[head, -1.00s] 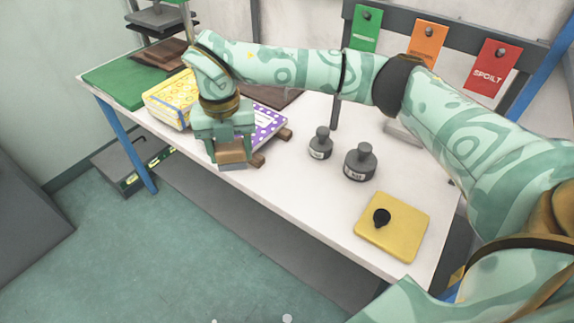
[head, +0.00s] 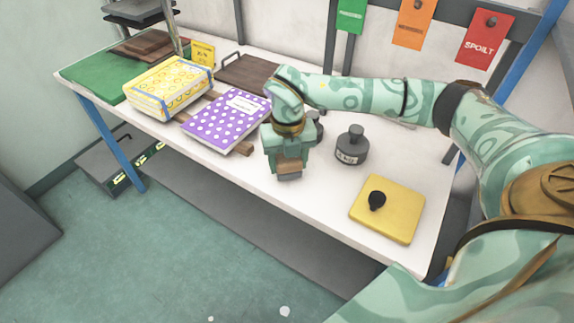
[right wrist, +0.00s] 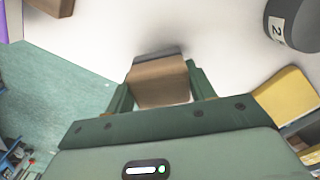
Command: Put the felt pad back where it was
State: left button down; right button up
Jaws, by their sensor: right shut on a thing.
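My right gripper (head: 288,164) is shut on a small brown block with a grey layer, which I take to be the felt pad (right wrist: 158,82). In the head view the pad (head: 289,165) is over the front part of the white table, right of the purple dotted book. In the right wrist view the pad sits between the two green fingers, with the white table top beyond it. I cannot tell if it touches the table. My left gripper is not in view.
A dark weight (head: 351,146) stands right of my gripper; a smaller one (head: 318,127) is partly hidden behind it. A yellow board (head: 388,209) with a black knob lies at the right. The purple book (head: 226,121) and yellow bundle (head: 168,87) lie left. The table front edge is close.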

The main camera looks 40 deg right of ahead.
jog(key=shift+f, duration=0.75)
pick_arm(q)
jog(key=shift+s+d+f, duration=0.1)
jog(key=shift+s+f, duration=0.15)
pick_arm(e)
jog(key=shift+r, duration=0.1)
jog(key=o, duration=1)
jog(key=shift+c, duration=0.2)
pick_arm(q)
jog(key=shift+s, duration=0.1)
pick_arm(e)
notch_tip(320, 180, up, 12)
jog(key=p, duration=0.3)
jog(key=shift+r, duration=0.1)
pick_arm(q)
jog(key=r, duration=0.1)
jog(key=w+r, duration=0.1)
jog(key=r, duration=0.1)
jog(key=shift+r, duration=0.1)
